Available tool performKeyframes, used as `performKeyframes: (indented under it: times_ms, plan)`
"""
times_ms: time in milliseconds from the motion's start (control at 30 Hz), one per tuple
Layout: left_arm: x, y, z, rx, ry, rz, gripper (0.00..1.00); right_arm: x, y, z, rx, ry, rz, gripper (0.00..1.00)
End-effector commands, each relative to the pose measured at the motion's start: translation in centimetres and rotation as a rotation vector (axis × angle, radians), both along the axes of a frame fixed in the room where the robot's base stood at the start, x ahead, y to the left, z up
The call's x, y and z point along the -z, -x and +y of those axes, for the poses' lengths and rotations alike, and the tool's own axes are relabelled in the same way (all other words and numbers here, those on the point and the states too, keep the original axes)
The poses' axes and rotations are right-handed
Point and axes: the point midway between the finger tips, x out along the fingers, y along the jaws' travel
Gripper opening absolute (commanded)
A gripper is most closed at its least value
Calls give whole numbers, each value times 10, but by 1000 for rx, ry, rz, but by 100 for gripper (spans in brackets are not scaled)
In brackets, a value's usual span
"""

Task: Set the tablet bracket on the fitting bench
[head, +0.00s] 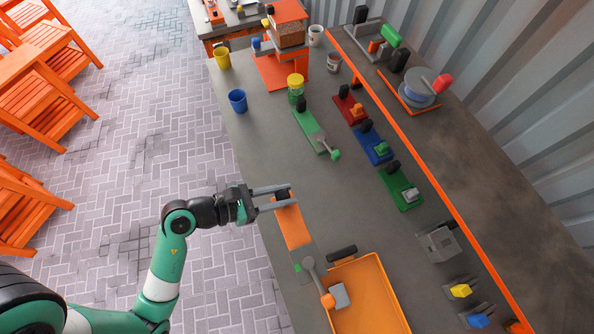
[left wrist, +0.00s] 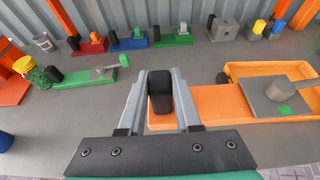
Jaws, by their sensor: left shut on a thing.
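My left gripper (head: 286,196) is shut on an upright black block (left wrist: 160,95) at one end of a long orange plate (head: 293,228), which I take to be the tablet bracket. In the left wrist view the block stands between the two grey fingers (left wrist: 168,98). A grey plate (left wrist: 272,98) with a green spot and a grey round-headed piece lies at the orange plate's other end. I cannot tell whether the plate touches the grey bench top (head: 262,158) or hangs just above it. My right gripper is not in view.
An orange tray (head: 375,285) lies close by at the front. Green (head: 310,129), red (head: 347,106) and blue (head: 372,146) boards with black blocks stand farther back. A blue cup (head: 237,101) and a yellow cup (head: 222,59) stand near the left edge. The bench middle is clear.

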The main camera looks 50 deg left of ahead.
Motion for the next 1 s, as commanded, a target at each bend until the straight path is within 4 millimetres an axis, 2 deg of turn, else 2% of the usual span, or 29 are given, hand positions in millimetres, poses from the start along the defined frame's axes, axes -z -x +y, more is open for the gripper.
performKeyframes:
  times_ms: [33,167,200,300,400,667,900,1000]
  plan:
    - [9,-13,9,-1,0,-4,0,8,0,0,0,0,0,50]
    - [26,-43,30,-1,1,-4,0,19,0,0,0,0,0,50]
    - [35,-50,35,-1,3,-1,0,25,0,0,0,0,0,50]
    - [58,-64,44,0,2,0,0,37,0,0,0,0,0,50]
    - [71,-75,51,0,2,-2,0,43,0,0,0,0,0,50]
    - [78,-81,56,1,2,-2,0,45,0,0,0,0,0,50]
    - [114,-84,58,-1,3,0,0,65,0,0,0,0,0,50]
    - [113,-84,58,-1,1,-2,0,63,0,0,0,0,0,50]
